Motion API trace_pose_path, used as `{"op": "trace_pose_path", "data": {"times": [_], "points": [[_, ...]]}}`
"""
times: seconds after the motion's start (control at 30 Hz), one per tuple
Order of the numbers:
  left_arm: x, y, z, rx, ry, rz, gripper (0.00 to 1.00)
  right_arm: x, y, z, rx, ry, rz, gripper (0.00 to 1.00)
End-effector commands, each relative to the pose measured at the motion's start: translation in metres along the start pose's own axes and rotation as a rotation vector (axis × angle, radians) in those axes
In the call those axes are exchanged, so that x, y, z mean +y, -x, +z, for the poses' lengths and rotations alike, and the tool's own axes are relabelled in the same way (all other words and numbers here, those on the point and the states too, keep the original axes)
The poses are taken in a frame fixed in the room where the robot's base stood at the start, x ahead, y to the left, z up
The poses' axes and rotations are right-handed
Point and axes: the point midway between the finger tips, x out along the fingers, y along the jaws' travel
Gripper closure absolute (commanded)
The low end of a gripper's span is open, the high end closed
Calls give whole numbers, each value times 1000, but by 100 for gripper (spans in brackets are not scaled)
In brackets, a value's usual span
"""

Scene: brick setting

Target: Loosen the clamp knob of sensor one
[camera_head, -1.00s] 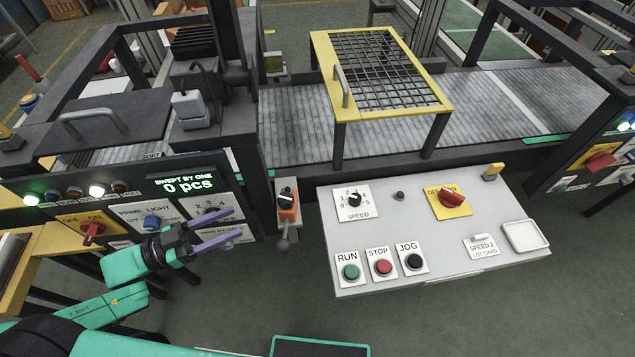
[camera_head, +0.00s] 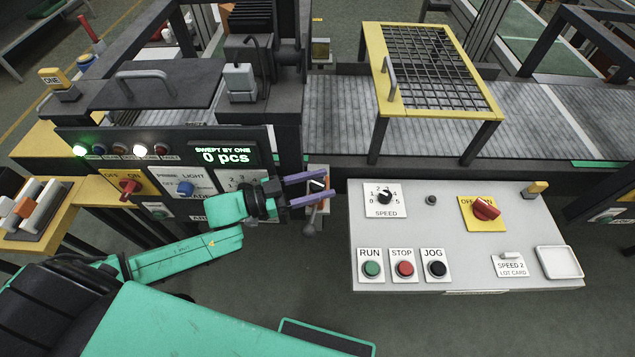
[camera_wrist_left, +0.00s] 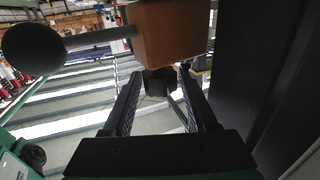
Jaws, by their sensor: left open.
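Sensor one appears to be the small orange block (camera_wrist_left: 170,32) on the machine's front edge, with a rod ending in a dark ball (camera_wrist_left: 33,50). In the head view the ball (camera_head: 309,229) hangs below, and the block is mostly hidden behind my fingers. A small dark knob (camera_wrist_left: 157,82) shows under the block in the left wrist view. My left gripper (camera_head: 318,187) is open, its two purple fingers reaching across the block from the left. In the wrist view the knob is between the fingertips, with gaps on both sides. My right gripper is not in view.
A grey control panel (camera_head: 455,228) with buttons and switches stands just right of the block. The machine's switch panel (camera_head: 155,170) is on the left, close behind my left arm. A yellow-framed mesh guard (camera_head: 490,85) stands over the conveyor behind. Open floor lies in front.

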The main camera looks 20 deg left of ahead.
Motion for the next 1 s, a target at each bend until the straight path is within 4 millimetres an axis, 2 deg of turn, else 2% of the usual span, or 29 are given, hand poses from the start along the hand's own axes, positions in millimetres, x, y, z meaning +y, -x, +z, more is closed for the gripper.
{"op": "trace_pose_path", "data": {"times": [0.1, 0.17, 0.2, 0.27, 0.43, 0.7, 1.0], "points": [[0, 0, 0, 0, 0, 0, 42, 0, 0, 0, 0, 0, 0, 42], [0, 0, 0, 0, 0, 0, 65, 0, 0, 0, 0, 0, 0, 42], [0, 1, 0, 0, 0, 0, 80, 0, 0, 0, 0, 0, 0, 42], [0, 1, 0, 0, 0, 0, 100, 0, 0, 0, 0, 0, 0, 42], [1, 0, -2, 3, 4, -18, 100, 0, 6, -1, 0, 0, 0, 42], [1, 0, -8, 8, 11, -256, 100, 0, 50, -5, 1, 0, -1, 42], [0, 1, -1, 1, 3, -413, 100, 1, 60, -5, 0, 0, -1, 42]]}}
